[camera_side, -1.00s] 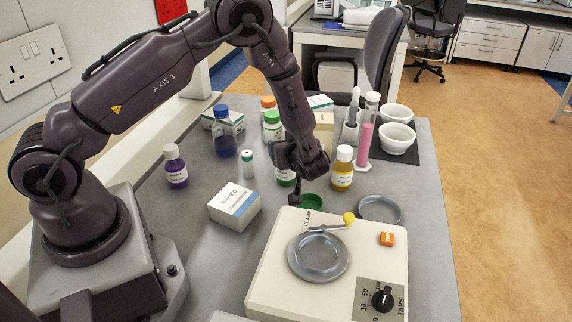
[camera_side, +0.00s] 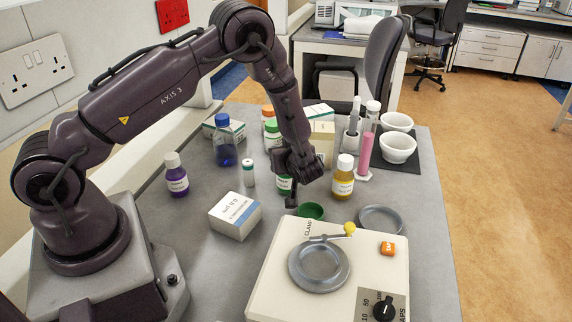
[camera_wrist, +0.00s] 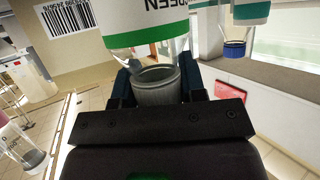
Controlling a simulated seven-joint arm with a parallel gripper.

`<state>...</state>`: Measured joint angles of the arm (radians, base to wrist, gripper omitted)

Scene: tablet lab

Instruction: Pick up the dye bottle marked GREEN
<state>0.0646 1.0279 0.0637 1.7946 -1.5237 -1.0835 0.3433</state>
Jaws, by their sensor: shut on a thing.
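The GREEN dye bottle (camera_side: 284,184) stands partly hidden behind my gripper (camera_side: 290,170) in the side view. Its white label has a green band. In the wrist view, which is upside down, the bottle (camera_wrist: 150,40) fills the top middle, with "EEN" readable beside the green band. Its grey cap (camera_wrist: 158,88) sits between the two dark fingers of my gripper (camera_wrist: 157,78). The fingers are shut on the cap, one on each side. Whether the bottle's base touches the bench cannot be told.
A yellow bottle (camera_side: 343,178) is close on the right. A small vial (camera_side: 248,176) and a white box (camera_side: 235,215) are to the left. A green dish (camera_side: 311,211) and the tapping machine (camera_side: 270,280) lie in front.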

